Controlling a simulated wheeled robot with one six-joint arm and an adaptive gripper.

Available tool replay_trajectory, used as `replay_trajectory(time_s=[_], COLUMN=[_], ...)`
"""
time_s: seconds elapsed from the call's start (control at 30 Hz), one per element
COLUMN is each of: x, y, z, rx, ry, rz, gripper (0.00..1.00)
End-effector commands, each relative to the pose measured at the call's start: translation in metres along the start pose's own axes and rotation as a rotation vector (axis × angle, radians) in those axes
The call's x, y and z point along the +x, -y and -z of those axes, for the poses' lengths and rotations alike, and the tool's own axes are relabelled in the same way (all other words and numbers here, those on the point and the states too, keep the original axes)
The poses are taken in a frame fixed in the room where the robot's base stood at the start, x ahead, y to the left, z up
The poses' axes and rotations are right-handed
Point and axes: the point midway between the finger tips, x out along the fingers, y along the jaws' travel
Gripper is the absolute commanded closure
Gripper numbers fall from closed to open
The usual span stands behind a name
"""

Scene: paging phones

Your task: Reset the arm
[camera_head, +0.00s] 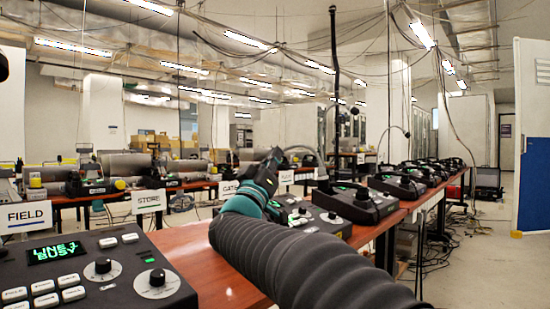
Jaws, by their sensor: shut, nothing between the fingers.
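My arm, in a dark ribbed sleeve with a teal joint, reaches from the bottom right up to the middle of the view. My gripper (274,158) is the small dark end beyond the teal part. It looks shut and holds nothing that I can see. It is in front of the row of paging phones and overlaps the view of the table behind it. A paging phone (100,262) with a green "LINE 1 BUSY" display is close at the lower left. Another paging phone (352,205) sits to the right of my arm.
A wooden table (186,246) runs under the phones. More phones (402,184) line it towards the right. Signs reading FIELD (26,217) and STORE (149,200) stand at the left. A microphone on a tall black stand (334,90) rises behind. Open floor (490,255) lies at the right.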

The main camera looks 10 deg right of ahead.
Motion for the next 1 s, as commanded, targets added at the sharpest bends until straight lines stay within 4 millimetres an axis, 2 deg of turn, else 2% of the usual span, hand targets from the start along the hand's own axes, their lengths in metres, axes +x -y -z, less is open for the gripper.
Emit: replay_trajectory(time_s=[0.27,0.37,0.47,0.57,0.77,0.87,1.0], x=[0.000,-0.003,-0.015,-0.037,-0.105,-0.148,-0.216], y=[-0.001,-0.001,0.001,0.004,0.001,-0.006,-0.026], z=[0.003,0.007,0.008,0.003,-0.026,-0.049,-0.088], rx=[0.021,0.067,0.132,0.192,0.274,0.295,0.300], ry=[-0.008,-0.021,-0.016,0.020,0.194,0.329,0.565], rz=[0.041,0.143,0.300,0.474,0.788,0.919,1.058], gripper=[1.00,1.00,1.00,1.00,1.00,1.00,1.00])
